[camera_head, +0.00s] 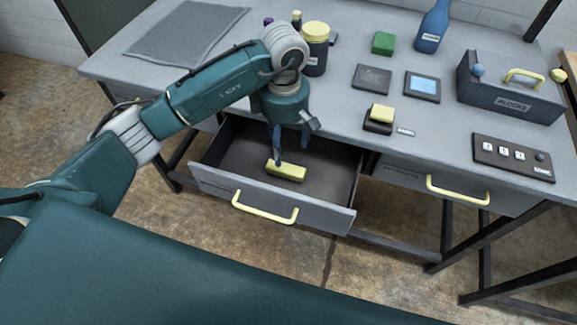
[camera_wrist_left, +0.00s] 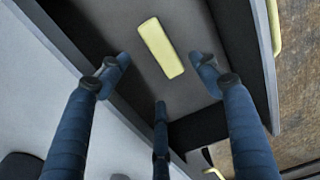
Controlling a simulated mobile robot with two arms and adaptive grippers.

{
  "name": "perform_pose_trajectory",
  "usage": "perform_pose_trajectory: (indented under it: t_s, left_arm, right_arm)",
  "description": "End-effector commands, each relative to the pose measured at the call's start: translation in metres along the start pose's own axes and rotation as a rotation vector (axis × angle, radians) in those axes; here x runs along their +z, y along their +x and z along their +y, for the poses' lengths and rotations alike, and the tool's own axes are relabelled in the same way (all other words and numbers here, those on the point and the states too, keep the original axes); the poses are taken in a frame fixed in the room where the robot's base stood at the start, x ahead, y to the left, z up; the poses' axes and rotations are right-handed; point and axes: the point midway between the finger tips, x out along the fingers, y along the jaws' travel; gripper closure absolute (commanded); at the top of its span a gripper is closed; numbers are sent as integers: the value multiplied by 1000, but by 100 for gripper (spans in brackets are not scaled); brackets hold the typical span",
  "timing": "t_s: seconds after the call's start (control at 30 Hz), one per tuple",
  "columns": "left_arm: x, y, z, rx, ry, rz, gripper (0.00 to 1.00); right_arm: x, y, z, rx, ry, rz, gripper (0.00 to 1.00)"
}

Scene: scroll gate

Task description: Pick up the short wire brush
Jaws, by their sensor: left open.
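A yellow, block-shaped item (camera_head: 287,171), which looks like the short brush, lies in the open drawer (camera_head: 330,192). I cannot make out any wires on it. It also shows in the left wrist view (camera_wrist_left: 160,46), lying slanted on the dark drawer floor. My left gripper (camera_head: 290,148) points down into the drawer with its fingers spread and empty. In the head view one fingertip overlaps the far edge of the yellow item. In the left wrist view the item shows between and beyond the spread fingertips (camera_wrist_left: 163,72). I cannot tell whether they touch it. My right gripper is not in view.
The drawer front has a yellow handle (camera_head: 265,208). On the grey bench (camera_head: 335,100) above stand a yellow-lidded jar (camera_head: 315,50), a small black-and-yellow item (camera_head: 380,117), a grey toolbox (camera_head: 510,92) and a switch panel (camera_head: 513,157). A closed drawer is to the right.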

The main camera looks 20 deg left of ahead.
Motion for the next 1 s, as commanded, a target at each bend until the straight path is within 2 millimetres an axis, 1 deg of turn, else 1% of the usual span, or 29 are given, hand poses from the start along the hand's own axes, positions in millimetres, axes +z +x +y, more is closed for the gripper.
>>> perform_pose_trajectory:
  t_s: [0.03,0.1,0.2,0.27,0.37,0.47,0.53,0.63,0.77,0.97,1.0]
  left_arm:
    - [1,8,-2,-6,0,-2,36]
    - [1,19,-2,-5,0,-2,36]
    - [2,31,-1,-3,0,-3,36]
    - [2,35,-1,-2,0,-4,36]
    - [3,42,-1,-3,0,-5,36]
    - [5,55,-1,-6,0,-6,36]
    - [6,66,-1,-6,0,-5,36]
    - [6,80,0,-4,1,-5,36]
    - [6,88,1,0,0,-6,36]
    - [6,89,1,0,1,-5,36]
    - [6,89,1,0,1,-5,42]
  right_arm:
    - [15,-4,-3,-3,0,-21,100]
    - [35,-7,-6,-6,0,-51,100]
    - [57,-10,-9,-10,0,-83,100]
    - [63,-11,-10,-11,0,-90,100]
    - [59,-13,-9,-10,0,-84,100]
    - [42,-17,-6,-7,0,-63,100]
    - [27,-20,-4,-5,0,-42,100]
    - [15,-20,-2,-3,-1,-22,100]
    - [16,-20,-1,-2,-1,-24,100]
    - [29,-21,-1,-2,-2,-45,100]
    - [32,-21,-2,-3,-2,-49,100]
